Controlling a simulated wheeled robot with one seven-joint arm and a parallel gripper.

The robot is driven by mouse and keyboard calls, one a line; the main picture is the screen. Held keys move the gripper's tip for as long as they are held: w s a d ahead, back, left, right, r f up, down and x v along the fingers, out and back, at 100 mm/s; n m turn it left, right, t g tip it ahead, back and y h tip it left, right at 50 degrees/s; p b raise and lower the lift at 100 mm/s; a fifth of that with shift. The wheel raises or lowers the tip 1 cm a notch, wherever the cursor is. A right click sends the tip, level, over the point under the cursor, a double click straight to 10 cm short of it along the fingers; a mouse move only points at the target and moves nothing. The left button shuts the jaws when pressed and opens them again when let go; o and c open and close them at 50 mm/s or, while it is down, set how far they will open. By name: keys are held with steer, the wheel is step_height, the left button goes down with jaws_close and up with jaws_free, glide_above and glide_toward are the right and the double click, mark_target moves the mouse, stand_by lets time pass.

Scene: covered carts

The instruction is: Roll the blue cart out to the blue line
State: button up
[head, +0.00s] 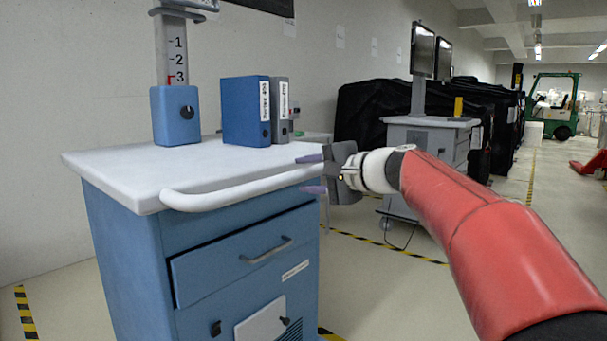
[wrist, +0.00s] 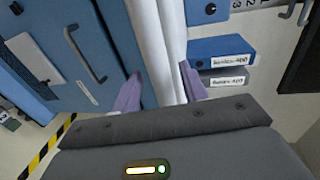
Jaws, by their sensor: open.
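The blue cart (head: 130,240) stands at the left in the head view, with a white top (head: 130,172) and a white push handle (head: 235,192) along its front edge. My gripper (head: 313,173) is at the right end of the handle. Its purple fingers are open, one above and one below the bar in the head view. In the wrist view the handle (wrist: 157,45) runs up between the open fingers (wrist: 160,92), with some space at the sides. I cannot tell whether a finger touches it. I see no blue line on the floor in either view.
On the cart top are a blue binder (head: 245,112), a grey binder (head: 280,110) and a blue post base (head: 175,115). A grey cart (head: 420,122) with a monitor stands behind to the right. Black covered carts (head: 370,115) line the wall. Yellow-black tape (head: 380,243) marks the floor.

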steer(key=shift+x, duration=0.85)
jaws_close()
